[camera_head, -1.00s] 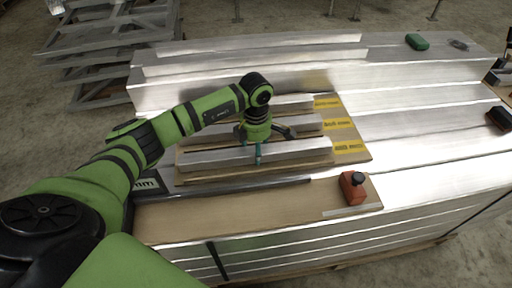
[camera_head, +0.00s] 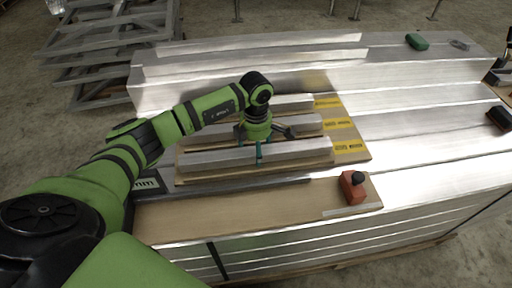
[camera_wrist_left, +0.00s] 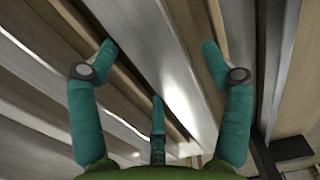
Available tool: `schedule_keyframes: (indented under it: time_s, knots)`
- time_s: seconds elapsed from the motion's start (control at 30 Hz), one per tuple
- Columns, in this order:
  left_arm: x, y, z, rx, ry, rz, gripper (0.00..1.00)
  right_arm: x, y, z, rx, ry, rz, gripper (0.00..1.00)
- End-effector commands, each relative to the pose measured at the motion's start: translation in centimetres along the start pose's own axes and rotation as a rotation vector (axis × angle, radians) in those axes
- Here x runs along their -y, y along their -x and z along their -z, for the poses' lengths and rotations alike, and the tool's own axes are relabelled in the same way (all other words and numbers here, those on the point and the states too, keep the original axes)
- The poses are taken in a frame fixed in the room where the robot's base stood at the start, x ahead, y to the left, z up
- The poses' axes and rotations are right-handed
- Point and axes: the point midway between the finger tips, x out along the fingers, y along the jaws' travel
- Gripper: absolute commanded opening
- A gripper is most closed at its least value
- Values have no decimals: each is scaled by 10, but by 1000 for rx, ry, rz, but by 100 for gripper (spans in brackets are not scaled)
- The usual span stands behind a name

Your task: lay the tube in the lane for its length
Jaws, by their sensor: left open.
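A wooden lane board (camera_head: 352,158) lies on the aluminium stack, with silver lengths (camera_head: 210,160) running along it and yellow labels at their right ends. My left gripper (camera_head: 264,142) is above the middle of the board, pointing down with its fingers spread. In the left wrist view the open teal fingers (camera_wrist_left: 159,46) straddle a shiny silver length (camera_wrist_left: 178,75), with no visible grip on it. I cannot tell whether this length is the tube or a lane rail. The gripper and wrist hide part of the middle lengths. My right gripper is not in view.
A red box with a black knob (camera_head: 352,187) stands on a wooden panel (camera_head: 240,212) in front. A dark strip (camera_head: 235,189) runs along the board's front edge. A green object (camera_head: 417,41) and a black one (camera_head: 499,118) lie right. Bare aluminium right of the board is clear.

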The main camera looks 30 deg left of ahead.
Motion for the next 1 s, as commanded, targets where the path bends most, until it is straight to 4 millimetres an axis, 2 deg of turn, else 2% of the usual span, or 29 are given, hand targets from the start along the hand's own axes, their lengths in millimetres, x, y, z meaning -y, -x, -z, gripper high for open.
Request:
schedule_keyframes:
  time_s: [0.3,0.5,0.7,1.0]
  knots:
    - [-2,67,-1,5,-1,-7,79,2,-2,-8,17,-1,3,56]
    - [-1,102,-1,3,-1,-5,79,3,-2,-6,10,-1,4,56]
    - [0,116,0,1,1,-2,79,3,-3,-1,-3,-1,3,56]
    - [0,118,0,1,0,-2,79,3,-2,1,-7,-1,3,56]
